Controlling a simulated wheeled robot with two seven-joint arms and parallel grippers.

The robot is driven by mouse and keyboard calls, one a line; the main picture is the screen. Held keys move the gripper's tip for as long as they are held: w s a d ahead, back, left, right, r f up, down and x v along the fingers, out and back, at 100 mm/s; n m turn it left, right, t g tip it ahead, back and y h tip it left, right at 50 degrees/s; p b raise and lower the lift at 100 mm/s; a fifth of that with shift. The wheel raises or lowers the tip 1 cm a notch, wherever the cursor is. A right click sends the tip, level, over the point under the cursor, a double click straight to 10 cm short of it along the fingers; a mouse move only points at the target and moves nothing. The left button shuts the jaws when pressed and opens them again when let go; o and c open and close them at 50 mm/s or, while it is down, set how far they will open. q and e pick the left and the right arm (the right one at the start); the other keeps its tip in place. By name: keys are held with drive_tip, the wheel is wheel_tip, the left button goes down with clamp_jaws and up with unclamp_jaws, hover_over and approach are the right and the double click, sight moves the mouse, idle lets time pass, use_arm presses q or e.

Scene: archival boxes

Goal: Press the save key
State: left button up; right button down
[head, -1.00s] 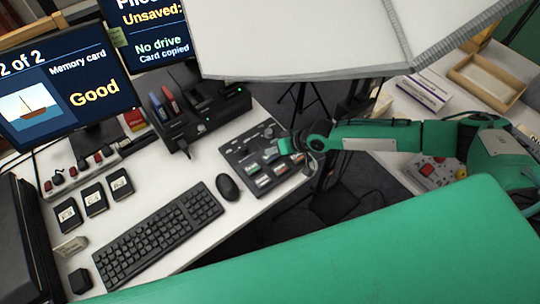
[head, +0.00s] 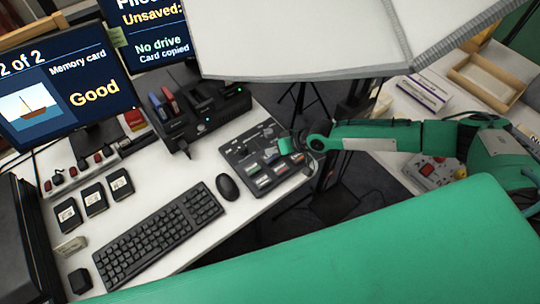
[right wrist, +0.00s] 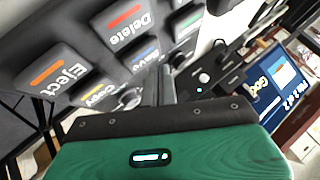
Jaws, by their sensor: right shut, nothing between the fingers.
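The control panel (head: 262,158) is a dark slab with coloured, labelled keys at the right end of the white desk. In the right wrist view, a key with a blue bar (right wrist: 145,54) sits between the Delete key (right wrist: 124,24) and the Copy key (right wrist: 96,92); its label appears to read Save and is partly hidden. My right gripper (right wrist: 163,85) is shut and empty, its tip right by the blue-barred key. I cannot tell whether it touches the key. In the head view, my right gripper (head: 286,147) is over the panel's right part. My left gripper is not in view.
The Eject key (right wrist: 55,74) and a green-barred key (right wrist: 187,22) are close by. A mouse (head: 228,187), a keyboard (head: 158,235) and a card dock (head: 200,110) share the desk. The left monitor (head: 65,85) reads Good; the other (head: 155,35) reads Unsaved.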

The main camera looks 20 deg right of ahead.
sight(273, 158)
drive_tip(key=shift+f, duration=0.15)
drive_tip(key=shift+f+b, duration=0.3)
drive_tip(key=shift+f+b, duration=0.45)
drive_tip(key=shift+f, duration=0.1)
idle(0.5)
drive_tip(key=shift+r, duration=0.1)
drive_tip(key=shift+r+p, duration=0.75)
drive_tip(key=shift+r, duration=0.1)
wheel_tip(273, 158, up, 5)
drive_tip(key=p, duration=0.4)
drive_tip(key=shift+r, duration=0.1)
drive_tip(key=shift+a, duration=0.1)
idle(0.7)
